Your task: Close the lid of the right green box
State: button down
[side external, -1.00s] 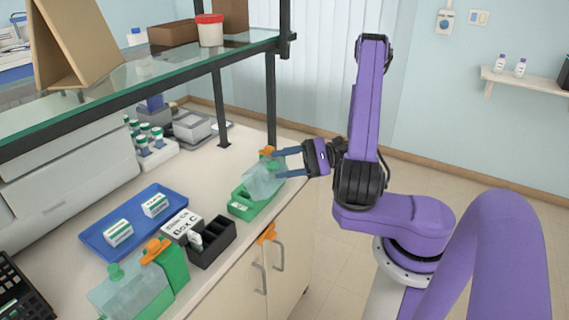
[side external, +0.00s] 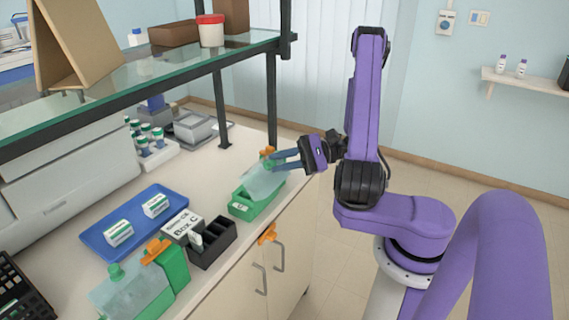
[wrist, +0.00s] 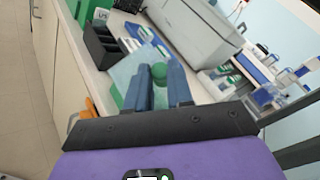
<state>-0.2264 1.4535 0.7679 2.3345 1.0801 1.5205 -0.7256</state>
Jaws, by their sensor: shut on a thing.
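The right green box (side external: 257,207) stands near the counter's front edge, beyond the black rack. Its translucent pale green lid (side external: 264,184) is raised at a slant from the box. An orange part (side external: 267,152) shows at the lid's raised side. My gripper (side external: 277,160) reaches in from the right, its blue fingers closed around the lid's green knob. In the wrist view the knob (wrist: 160,72) sits between my fingertips, and the lid (wrist: 125,70) shows beside it. The box's inside is mostly hidden by the lid.
A second green box (side external: 156,297) with an orange part stands nearer, at the front left. A black rack (side external: 212,243) and a blue tray (side external: 130,213) stand left of the right box. A shelf post (side external: 271,100) rises behind the gripper.

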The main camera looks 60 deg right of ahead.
aim_at(257, 163)
jog(key=shift+w+r+m+g+h, duration=0.25)
jog(key=shift+w+m+g+h, duration=0.4)
jog(key=shift+w, duration=0.4)
jog(key=shift+w+m+g+h, duration=0.35)
jog(key=shift+w+m+g, duration=0.55)
jog(key=shift+w, duration=0.25)
jog(key=shift+w+f+m+g, duration=0.15)
jog(key=shift+w+m+g, duration=0.4)
jog(key=shift+w+g, duration=0.3)
jog(key=shift+w+f+m+g+h, duration=0.2)
jog(key=shift+w+m+g, duration=0.1)
jog(key=shift+w, duration=0.1)
jog(key=shift+w+f+m+g+h, duration=0.2)
jog(key=shift+w+g, duration=0.1)
jog(key=shift+w, duration=0.1)
jog(key=c, duration=1)
grip_release()
jog(key=shift+r, duration=0.1)
